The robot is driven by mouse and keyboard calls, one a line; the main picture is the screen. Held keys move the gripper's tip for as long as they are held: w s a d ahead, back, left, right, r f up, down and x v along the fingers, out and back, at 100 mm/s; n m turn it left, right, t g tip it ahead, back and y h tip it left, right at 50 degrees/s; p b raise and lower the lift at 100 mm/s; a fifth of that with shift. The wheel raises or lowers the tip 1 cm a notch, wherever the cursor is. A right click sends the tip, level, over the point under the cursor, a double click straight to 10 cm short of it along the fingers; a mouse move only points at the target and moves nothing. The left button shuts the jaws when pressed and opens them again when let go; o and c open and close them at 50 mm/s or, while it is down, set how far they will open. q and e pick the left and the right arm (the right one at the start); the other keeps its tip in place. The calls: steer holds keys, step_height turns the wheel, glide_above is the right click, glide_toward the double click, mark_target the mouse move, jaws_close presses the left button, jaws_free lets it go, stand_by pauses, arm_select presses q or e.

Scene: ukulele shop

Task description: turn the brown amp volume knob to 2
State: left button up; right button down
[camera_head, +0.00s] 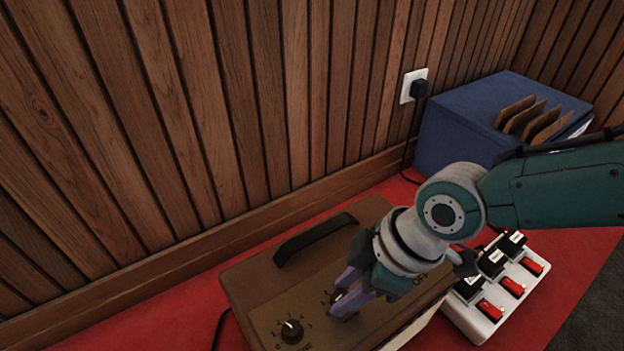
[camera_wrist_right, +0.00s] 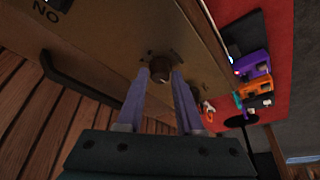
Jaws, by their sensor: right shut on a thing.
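The brown amp (camera_head: 245,280) stands on the red floor against the wood wall, with a dark handle on top. A dark knob (camera_head: 291,332) with a numbered scale shows on its panel; its label is partly cut off. My right gripper (camera_head: 343,297) is down at a second knob, which is mostly hidden by the fingers in the head view. In the right wrist view the purple fingers are shut on this brown knob (camera_wrist_right: 160,68), one on each side. Its scale and pointer are not readable. My left gripper is not in view.
A white power strip (camera_head: 487,333) with red switches and black plugs lies right of the amp. A blue box (camera_head: 470,115) holding thin wooden pieces stands behind it. A wall outlet (camera_head: 408,88) has a plug and cable. Purple and orange objects (camera_wrist_right: 252,70) show in the wrist view.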

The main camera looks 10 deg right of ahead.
stand_by(0.3)
steer(key=shift+m+p, duration=0.4)
steer(key=shift+p, duration=0.1)
steer(key=m+p, duration=0.1)
steer(key=m+t+h+p, duration=0.1)
steer(key=p, duration=0.1)
steer(key=shift+s+r+m, duration=0.15)
steer(key=shift+s+m, duration=0.05)
steer(key=shift+m, duration=0.2)
steer(key=m+p, duration=0.1)
steer(key=m, duration=0.1)
steer(key=shift+a+m+t+h+p, duration=0.15)
steer(key=shift+m+t+h+p, duration=0.15)
steer(key=shift+m+h+p, duration=0.4)
steer(key=shift+m+p, duration=0.05)
steer(key=shift+m, duration=0.55)
steer(key=m, duration=0.1)
steer(key=m+h, duration=0.1)
steer(key=m, duration=0.1)
steer(key=shift+a+f+m+t, duration=0.1)
steer(key=shift+f+m+t, duration=0.2)
steer(key=shift+t, duration=0.1)
steer(key=shift+m+h+b, duration=0.3)
steer(key=shift+m+h, duration=0.6)
steer(key=shift+m, duration=1)
